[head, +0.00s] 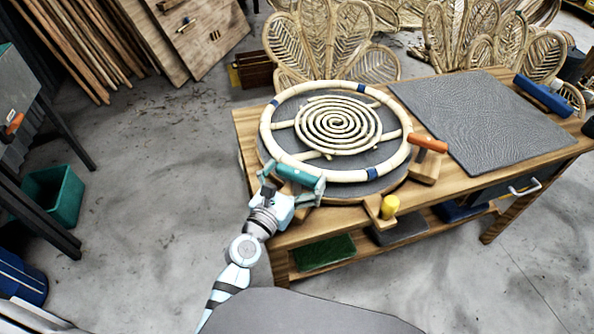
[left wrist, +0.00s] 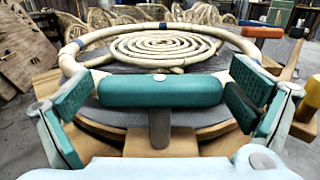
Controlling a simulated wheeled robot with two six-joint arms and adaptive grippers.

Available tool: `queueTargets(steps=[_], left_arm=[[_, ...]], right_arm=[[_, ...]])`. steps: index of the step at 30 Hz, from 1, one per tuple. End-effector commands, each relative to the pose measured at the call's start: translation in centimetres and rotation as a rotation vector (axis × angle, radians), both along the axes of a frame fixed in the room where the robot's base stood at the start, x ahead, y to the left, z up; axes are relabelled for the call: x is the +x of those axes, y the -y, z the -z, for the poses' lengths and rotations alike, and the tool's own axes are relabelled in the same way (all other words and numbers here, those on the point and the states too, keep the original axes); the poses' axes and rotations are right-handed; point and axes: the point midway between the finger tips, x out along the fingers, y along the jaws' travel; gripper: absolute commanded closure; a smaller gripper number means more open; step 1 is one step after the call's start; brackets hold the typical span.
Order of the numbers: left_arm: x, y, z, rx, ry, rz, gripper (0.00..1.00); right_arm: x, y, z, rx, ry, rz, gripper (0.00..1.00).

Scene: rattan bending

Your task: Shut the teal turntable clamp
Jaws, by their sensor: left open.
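The teal clamp handle (head: 300,175) is at the front left edge of the round turntable (head: 393,178). In the left wrist view the teal clamp handle (left wrist: 160,90) lies level across the picture on a dark stem (left wrist: 159,128). My left gripper (head: 293,187) is at the handle. In the left wrist view my left gripper (left wrist: 158,105) is open, with one finger pad near each end of the handle. I cannot tell whether the pads touch it. A cream rattan ring (head: 267,134) with a rattan spiral (head: 337,124) lies on the turntable. My right gripper is not in view.
An orange-handled clamp (head: 427,144) stands at the turntable's right, and a yellow knob (head: 390,205) at its front. A grey mat (head: 475,115) and a blue bar (head: 543,95) lie to the right on the wooden workbench (head: 247,127). The floor at left is mostly clear.

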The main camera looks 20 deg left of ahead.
Motion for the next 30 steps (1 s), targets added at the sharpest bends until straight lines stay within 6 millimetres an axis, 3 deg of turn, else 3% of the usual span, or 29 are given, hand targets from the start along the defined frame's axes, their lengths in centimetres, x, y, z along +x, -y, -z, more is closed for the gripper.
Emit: queueTargets(steps=[10, 17, 30], left_arm=[[0.6, 0.1, 0.0, -0.001, 0.0, 0.0, 0.02], [0.5, 0.1, 0.0, -0.001, 0.0, 0.0, 0.36], [0.6, 0.1, 0.2, 0.001, 0.0, 0.077, 0.36]], right_arm=[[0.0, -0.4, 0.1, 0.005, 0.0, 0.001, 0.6], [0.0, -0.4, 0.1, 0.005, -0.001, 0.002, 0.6], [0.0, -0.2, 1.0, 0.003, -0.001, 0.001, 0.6]])
